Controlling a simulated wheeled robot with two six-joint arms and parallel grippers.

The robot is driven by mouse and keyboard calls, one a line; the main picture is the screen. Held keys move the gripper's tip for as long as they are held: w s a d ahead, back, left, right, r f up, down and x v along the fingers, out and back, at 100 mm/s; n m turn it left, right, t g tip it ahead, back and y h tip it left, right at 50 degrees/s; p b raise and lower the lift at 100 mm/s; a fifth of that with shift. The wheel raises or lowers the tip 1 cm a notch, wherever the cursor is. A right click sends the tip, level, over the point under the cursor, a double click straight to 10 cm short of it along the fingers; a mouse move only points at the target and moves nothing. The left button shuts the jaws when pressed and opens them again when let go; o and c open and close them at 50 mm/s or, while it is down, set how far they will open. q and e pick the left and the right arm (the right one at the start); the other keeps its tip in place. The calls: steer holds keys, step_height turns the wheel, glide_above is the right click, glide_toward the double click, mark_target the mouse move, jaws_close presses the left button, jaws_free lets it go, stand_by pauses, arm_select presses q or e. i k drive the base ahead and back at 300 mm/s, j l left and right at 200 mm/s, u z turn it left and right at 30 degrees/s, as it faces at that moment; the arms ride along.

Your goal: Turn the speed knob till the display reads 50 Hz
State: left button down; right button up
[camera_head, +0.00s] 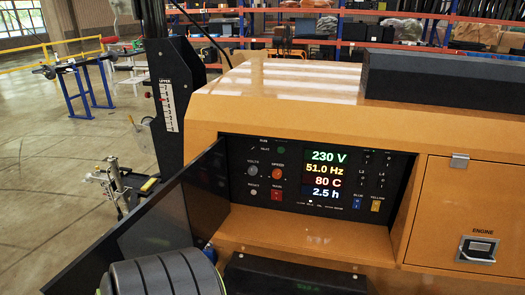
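The control panel (318,152) is a black recessed face in the orange housing. The speed knob (278,174) is a round orange-red knob on its left half, to the right of a dark volts knob (252,171). The display (327,174) reads 230 V, 51.0 Hz, 80 C and 2.5 h from top to bottom. Nothing touches the speed knob.
A black door (140,235) stands open left of the panel. An orange ledge (300,232) juts below the panel. A closed engine door (470,205) is at right.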

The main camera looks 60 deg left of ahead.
mark_target(277, 173)
steer(key=u, duration=1.95)
